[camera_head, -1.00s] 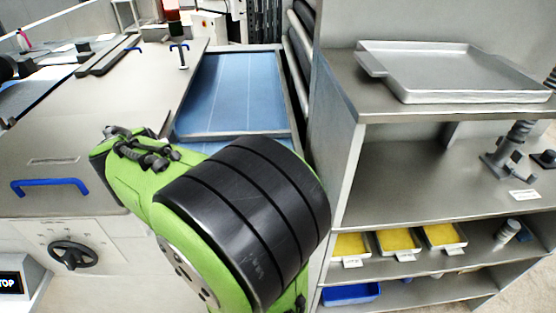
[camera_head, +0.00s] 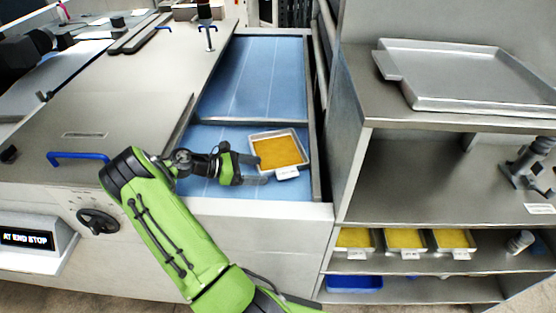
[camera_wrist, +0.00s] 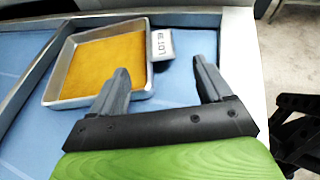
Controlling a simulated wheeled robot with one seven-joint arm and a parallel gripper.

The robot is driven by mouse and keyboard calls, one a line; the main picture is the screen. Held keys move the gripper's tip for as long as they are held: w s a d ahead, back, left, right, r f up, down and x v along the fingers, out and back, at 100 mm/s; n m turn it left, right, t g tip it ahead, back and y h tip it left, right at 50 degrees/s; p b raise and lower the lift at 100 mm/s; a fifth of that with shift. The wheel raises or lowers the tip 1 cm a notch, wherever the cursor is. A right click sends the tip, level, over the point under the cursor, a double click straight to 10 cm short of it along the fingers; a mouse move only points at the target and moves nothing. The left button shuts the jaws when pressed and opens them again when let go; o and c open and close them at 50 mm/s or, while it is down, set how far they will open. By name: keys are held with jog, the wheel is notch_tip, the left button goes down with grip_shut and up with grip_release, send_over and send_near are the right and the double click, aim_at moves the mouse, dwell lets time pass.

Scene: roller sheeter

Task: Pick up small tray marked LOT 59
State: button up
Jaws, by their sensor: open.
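A small metal tray (camera_head: 302,142) with a yellow-orange filling lies on the near part of the blue belt. A white label (camera_head: 287,172) hangs on its near edge. In the wrist view the label (camera_wrist: 161,45) begins with LOT; the number is small and blurred, looking like 59. My gripper (camera_head: 258,170) is open at the tray's near left side, over the belt. In the wrist view the tray (camera_wrist: 95,96) lies ahead and left of my open fingers (camera_wrist: 160,68). The label is between and beyond the fingertips. Nothing is between the fingers, and I cannot tell whether they touch the tray.
Metal side rails (camera_head: 314,140) bound the belt. A shelf unit (camera_head: 430,180) stands to the right. It holds a large empty tray (camera_head: 480,97) on top, several similar yellow-filled trays (camera_head: 405,239) lower down and a blue bin (camera_head: 354,283). A blue handle (camera_head: 78,156) sits on the left cover.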

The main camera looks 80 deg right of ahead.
aim_at(283, 173)
jog(key=b+x, duration=0.1)
jog(key=x, duration=0.1)
jog(key=f+b+x, duration=0.1)
jog(key=shift+s+d+f, duration=0.1)
jog(key=shift+s, duration=0.05)
jog(key=shift+s+d, duration=0.15)
jog(key=shift+s, duration=0.1)
jog(key=b+x, duration=0.5)
jog(key=shift+s, duration=0.15)
jog(key=shift+r, duration=0.35)
jog(key=shift+c, duration=0.2)
